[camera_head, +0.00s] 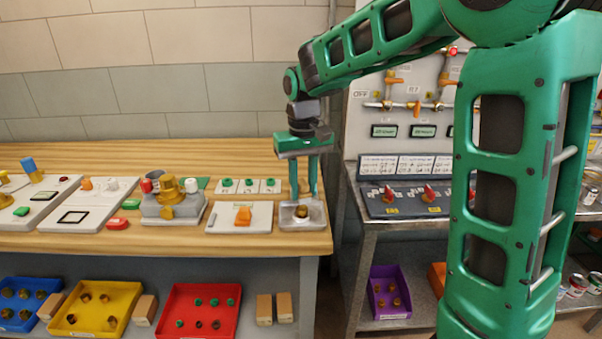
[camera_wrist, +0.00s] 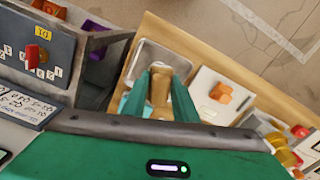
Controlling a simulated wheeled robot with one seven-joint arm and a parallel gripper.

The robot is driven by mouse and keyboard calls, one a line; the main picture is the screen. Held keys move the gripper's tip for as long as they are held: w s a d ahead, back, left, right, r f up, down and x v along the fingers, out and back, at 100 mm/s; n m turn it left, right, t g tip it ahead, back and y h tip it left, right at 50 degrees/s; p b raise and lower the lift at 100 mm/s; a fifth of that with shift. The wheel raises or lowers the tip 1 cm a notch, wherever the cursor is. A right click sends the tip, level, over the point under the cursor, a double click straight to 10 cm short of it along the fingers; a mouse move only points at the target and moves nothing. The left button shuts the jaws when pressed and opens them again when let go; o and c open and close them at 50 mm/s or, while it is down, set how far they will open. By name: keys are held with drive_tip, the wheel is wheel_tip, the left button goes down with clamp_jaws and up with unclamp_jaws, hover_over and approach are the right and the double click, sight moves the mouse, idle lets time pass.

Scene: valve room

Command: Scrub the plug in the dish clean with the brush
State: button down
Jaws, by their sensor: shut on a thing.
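My gripper (camera_head: 304,192) points straight down over the right end of the wooden bench and is shut on the brush (camera_wrist: 160,88). The brush shows as a tan wooden piece between the two green fingers in the wrist view. The dish (camera_head: 316,222) is a shallow grey metal tray directly beneath, and it also shows in the wrist view (camera_wrist: 148,52). The plug (camera_head: 301,211) is a small dark brass piece in the dish. The brush is above it; I cannot tell whether they touch. In the wrist view the plug is hidden behind the brush and fingers.
A white board with an orange block (camera_head: 243,215) lies just left of the dish. A grey valve fixture (camera_head: 172,205) stands farther left. A metal table with a control panel (camera_head: 405,200) stands to the right, across a gap. Coloured bins (camera_head: 198,310) sit on the shelf below.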

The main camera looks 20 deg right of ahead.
drive_tip(key=shift+r, duration=2.2)
